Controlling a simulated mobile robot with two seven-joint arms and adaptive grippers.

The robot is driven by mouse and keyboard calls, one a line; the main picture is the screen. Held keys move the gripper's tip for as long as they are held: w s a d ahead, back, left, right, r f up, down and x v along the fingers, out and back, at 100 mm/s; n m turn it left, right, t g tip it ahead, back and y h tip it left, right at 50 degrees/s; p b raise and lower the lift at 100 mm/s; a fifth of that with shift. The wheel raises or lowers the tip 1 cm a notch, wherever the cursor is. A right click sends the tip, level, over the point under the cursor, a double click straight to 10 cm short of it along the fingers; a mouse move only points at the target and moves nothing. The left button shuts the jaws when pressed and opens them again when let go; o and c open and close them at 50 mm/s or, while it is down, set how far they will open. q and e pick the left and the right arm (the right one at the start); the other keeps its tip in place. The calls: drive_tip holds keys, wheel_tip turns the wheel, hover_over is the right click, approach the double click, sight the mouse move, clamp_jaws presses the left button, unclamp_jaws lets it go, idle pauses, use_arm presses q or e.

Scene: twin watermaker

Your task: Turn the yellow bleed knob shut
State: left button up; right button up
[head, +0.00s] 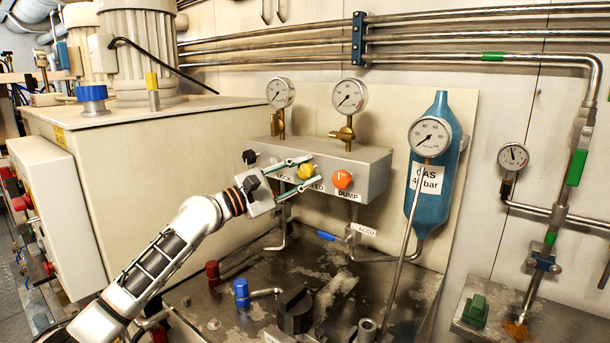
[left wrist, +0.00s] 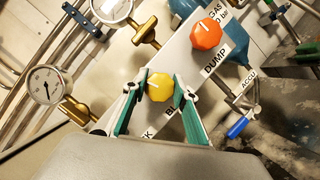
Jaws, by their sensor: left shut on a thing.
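The yellow bleed knob (head: 306,171) sits on the front of a grey valve block (head: 372,172), between a black knob and an orange one. My left gripper (head: 313,168) reaches it from the lower left, one finger on each side. In the left wrist view the yellow knob (left wrist: 159,87) lies between the green-padded fingers of my left gripper (left wrist: 160,76). The fingers are shut on it. A white pointer line shows on the knob's face. The label below it is partly covered by a finger. My right gripper is not in view.
The orange dump knob (head: 343,179) is close to the right of the fingers. The black knob (head: 249,157) is to their left. Gauges (head: 350,96) rise above the block. A blue gas bottle (head: 437,165) hangs at right. The metal top below carries several fittings.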

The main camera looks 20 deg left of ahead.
use_arm(q)
drive_tip(key=shift+m+g, duration=0.3)
drive_tip(key=shift+m, duration=0.8)
drive_tip(key=shift+m+g, duration=0.3)
drive_tip(key=shift+m, duration=0.4)
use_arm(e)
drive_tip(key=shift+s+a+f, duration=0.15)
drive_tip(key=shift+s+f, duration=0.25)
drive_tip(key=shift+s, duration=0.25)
use_arm(q)
drive_tip(key=shift+f, duration=0.1)
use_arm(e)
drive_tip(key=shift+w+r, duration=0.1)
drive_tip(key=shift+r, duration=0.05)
use_arm(q)
drive_tip(key=o, duration=1.1)
drive_tip(key=shift+s+a, duration=0.2)
drive_tip(key=v, duration=1.1)
drive_tip(key=shift+s, duration=0.2)
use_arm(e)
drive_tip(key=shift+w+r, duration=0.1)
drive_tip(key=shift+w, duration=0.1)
